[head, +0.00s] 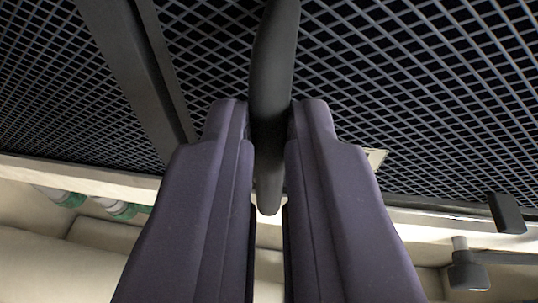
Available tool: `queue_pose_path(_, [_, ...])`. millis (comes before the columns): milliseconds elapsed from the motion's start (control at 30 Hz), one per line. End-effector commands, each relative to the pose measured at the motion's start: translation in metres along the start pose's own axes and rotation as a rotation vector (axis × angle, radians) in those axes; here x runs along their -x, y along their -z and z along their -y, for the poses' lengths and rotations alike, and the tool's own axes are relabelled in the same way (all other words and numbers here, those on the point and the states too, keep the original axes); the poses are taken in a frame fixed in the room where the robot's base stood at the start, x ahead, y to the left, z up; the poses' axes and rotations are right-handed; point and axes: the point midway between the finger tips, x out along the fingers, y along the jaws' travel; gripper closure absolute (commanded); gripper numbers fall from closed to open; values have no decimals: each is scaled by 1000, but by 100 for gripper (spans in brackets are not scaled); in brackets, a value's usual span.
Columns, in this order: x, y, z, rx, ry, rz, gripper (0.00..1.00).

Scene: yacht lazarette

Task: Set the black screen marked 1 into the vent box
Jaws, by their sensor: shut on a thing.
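My gripper (268,160) is in the middle of the view, its two purple-grey fingers shut on a dark upright handle (272,60). The handle stands in front of a black mesh screen (420,70) that fills the upper part of the view. A dark bar (130,60) crosses the mesh to the left of my gripper. A small pale tag (376,158) sits at the mesh's lower edge, partly behind the right finger; no number is legible on it. I cannot tell which part here is the vent box.
A cream ledge (90,177) runs below the mesh. Under it, white and green fittings (115,208) show at the left. A dark block (506,213) and a dark knob-like fitting (467,270) are at the lower right.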

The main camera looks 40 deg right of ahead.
Motion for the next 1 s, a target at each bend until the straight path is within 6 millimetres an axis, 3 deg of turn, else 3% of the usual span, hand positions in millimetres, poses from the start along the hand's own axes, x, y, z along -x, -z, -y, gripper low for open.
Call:
queue_pose_path(767, [-4,-14,0,1,0,-3,100])
queue_pose_path(800, [-4,-14,0,1,0,-3,86])
queue_pose_path(900, [-3,-13,0,1,0,-2,63])
queue_pose_path(1000, [-4,-14,0,1,0,-2,58])
